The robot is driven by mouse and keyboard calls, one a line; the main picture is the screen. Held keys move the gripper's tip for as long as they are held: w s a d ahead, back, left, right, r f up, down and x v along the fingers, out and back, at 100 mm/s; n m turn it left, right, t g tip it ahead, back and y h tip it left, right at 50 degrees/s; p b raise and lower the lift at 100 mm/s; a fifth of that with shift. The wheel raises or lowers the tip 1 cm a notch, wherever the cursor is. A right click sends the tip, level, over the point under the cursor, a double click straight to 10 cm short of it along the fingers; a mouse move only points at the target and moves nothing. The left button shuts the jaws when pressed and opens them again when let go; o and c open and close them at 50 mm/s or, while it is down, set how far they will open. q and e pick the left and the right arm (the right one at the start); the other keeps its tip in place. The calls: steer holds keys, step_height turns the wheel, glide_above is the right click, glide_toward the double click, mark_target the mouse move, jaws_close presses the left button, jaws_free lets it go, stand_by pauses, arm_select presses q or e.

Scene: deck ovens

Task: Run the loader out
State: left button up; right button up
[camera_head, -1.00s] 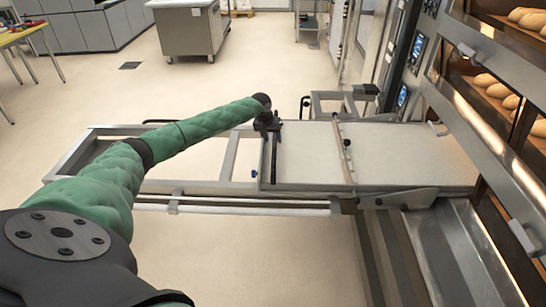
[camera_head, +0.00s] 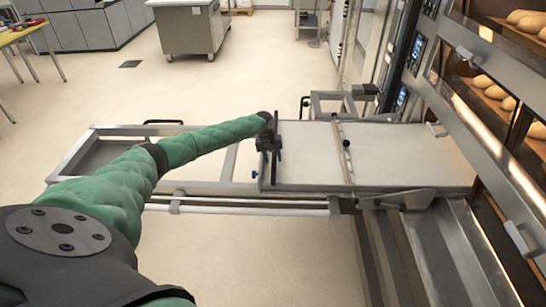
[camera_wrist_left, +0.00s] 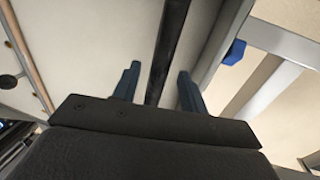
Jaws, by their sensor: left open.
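The loader is a long metal frame (camera_head: 240,187) with a pale belt deck (camera_head: 400,150) on its right part, reaching toward the ovens. A dark bar (camera_head: 274,174) runs across the deck's left end. My left gripper (camera_head: 269,144) is at this bar. In the left wrist view, the open fingers (camera_wrist_left: 157,88) stand one on each side of the dark bar (camera_wrist_left: 170,40), with gaps visible. The wrist and forearm hide part of the bar and frame in the head view. My right gripper is out of view.
Deck ovens with loaves (camera_head: 483,81) stand at the right, fronted by metal rails (camera_head: 485,135). A thin cross rod (camera_head: 341,150) spans the deck. A steel cabinet (camera_head: 184,28) stands at the back. The floor (camera_head: 250,260) in front of the loader is clear.

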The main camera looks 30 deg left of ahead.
arm_select(q)
steer(key=shift+d+f, duration=0.1)
steer(key=shift+f, duration=0.2)
jaws_close()
